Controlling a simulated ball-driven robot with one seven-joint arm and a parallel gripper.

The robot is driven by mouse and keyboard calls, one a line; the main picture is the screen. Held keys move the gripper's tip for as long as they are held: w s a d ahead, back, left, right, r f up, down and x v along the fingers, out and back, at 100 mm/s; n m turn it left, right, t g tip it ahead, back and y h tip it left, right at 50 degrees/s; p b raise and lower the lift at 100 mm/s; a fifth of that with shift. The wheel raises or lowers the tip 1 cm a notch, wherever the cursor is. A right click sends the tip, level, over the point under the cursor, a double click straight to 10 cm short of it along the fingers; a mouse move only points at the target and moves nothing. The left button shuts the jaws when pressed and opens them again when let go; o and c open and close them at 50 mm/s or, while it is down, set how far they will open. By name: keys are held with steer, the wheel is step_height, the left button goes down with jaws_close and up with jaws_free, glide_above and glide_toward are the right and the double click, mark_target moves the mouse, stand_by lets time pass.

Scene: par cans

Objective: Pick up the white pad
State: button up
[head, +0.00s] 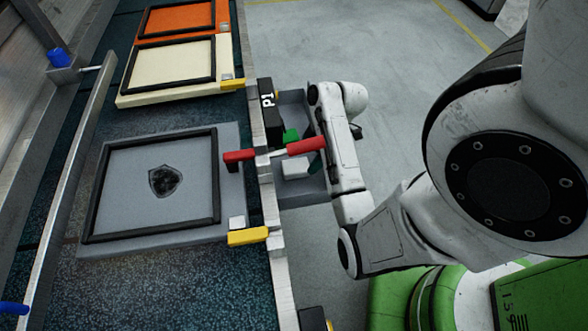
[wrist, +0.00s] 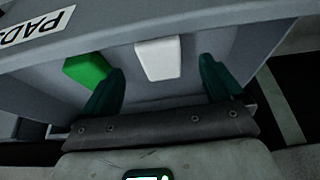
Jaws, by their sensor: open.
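The white pad (wrist: 158,58) lies in a grey bin (wrist: 185,25) beside the green pad (wrist: 87,70). In the head view, the white pad (head: 295,168) is in the lower part of the bin (head: 292,98), below the green pad (head: 291,136). My gripper (wrist: 161,70) is open, with its dark green fingers apart and nothing held. In the wrist view the white pad shows between the fingers, near their tips; the left finger partly overlaps the green pad. I cannot tell the exact height of the fingertips above the pad.
The bin hangs beside a metal rail (head: 272,215). A red-ended lever (head: 304,146) reaches over the bin. Left of the rail, a grey framed tray (head: 232,175) has a dark patch. Cream (head: 180,92) and orange (head: 224,22) trays stand beyond. Open floor (head: 370,50) lies to the right.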

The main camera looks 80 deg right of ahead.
mark_target(301, 165)
steer(key=shift+b+x, duration=0.9)
steer(key=shift+x, duration=2.15)
steer(key=shift+w+r, duration=0.1)
steer(key=shift+c, duration=0.2)
steer(key=c, duration=1)
steer(key=shift+r, duration=0.15)
